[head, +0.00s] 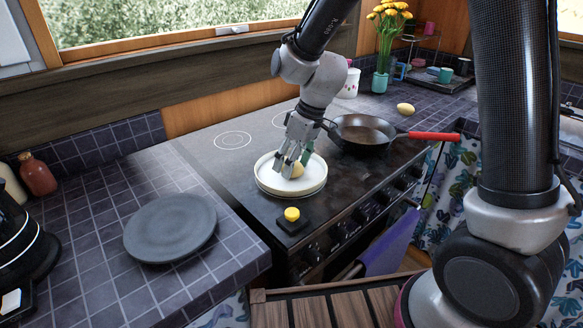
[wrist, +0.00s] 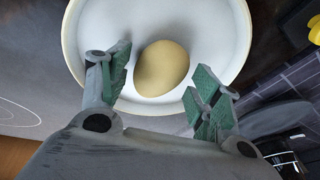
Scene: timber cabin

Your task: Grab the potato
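The potato (wrist: 162,68), a smooth yellowish-tan oval, lies in a round white plate or shallow dish (wrist: 215,22) with a raised cream rim. In the head view the potato (head: 298,170) is partly hidden behind my gripper's fingers, and the dish (head: 315,182) sits on the black stovetop. My gripper (head: 291,168) reaches down into the dish from above. In the wrist view my gripper (wrist: 158,82) is open, with one green-padded finger on each side of the potato. Gaps show between the pads and the potato.
A frying pan (head: 361,135) with a red handle stands right of the dish. A similar oval item (head: 405,108) lies behind it. A yellow-topped black block (head: 292,216) is near the stove's front edge. A grey plate (head: 170,227) lies on the left tiled counter.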

